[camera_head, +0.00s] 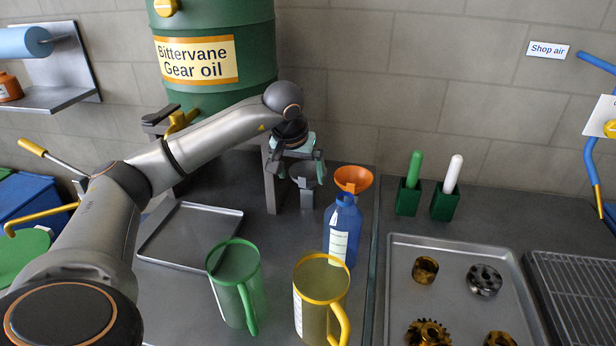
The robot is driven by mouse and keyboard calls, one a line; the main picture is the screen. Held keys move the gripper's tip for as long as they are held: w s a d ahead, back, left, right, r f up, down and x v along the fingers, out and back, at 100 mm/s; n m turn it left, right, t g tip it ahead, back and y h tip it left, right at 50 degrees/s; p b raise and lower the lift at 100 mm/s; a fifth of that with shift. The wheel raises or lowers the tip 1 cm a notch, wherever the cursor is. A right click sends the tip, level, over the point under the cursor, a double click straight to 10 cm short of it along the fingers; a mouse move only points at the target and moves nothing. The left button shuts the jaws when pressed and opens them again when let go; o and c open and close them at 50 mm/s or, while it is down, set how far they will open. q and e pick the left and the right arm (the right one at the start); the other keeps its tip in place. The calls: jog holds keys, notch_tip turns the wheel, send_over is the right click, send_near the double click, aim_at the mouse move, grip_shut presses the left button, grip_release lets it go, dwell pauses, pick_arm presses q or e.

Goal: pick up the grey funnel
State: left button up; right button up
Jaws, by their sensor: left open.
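The grey funnel (304,175) appears as a dark grey shape beneath my left gripper, over a small grey stand (271,185) behind the blue bottle. Most of it is hidden by the gripper. My left gripper (298,178) points down with its fingers apart, one on each side of the funnel. I cannot tell whether either finger touches it. My right gripper is out of view.
An orange funnel (353,179) sits on the blue bottle (342,229), just right of my left gripper. Green (237,285) and yellow-rimmed (321,300) jugs stand in front. An empty tray (192,238) lies left. The green drum (214,60) stands behind.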

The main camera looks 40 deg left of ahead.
aim_at(308, 185)
pick_arm(q)
jog(key=shift+x, duration=1.4)
grip_shut()
